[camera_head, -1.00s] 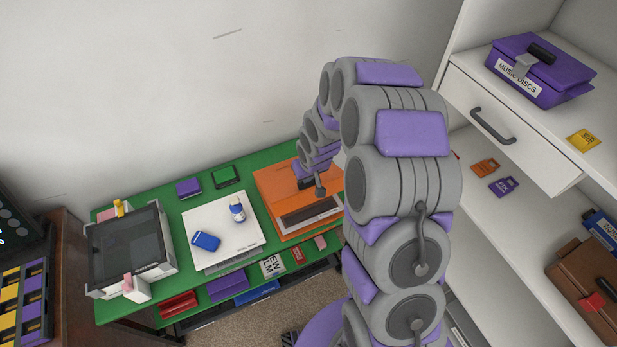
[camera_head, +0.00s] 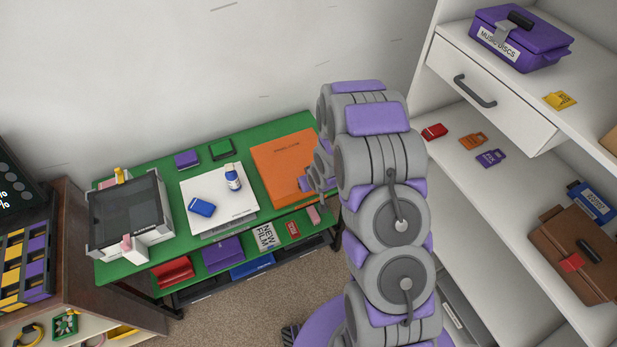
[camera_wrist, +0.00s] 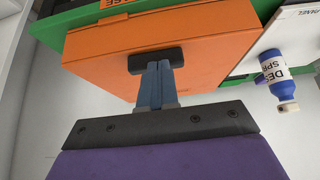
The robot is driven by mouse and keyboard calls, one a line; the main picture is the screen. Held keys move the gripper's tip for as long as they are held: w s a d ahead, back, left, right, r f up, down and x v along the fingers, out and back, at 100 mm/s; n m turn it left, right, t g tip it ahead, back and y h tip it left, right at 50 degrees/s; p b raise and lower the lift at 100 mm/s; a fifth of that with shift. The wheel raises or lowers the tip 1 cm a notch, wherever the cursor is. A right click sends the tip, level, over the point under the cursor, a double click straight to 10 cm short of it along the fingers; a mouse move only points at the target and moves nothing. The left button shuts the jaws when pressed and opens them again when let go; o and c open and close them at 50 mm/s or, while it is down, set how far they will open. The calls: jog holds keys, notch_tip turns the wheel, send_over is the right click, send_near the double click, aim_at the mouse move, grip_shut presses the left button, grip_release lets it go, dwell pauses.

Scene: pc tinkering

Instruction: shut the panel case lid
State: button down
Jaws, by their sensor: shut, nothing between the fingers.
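In the head view the gripper is mostly hidden by my arm.
A white flat case (camera_head: 215,222) with a blue bottle (camera_head: 233,178) and a blue block (camera_head: 201,207) on it lies left of the orange case. A screen device (camera_head: 130,215) stands further left. White shelves (camera_head: 480,215) rise on the right.

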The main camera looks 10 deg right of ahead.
jog(key=p+v, duration=0.3)
jog(key=v, duration=1)
jog(key=shift+d, duration=0.1)
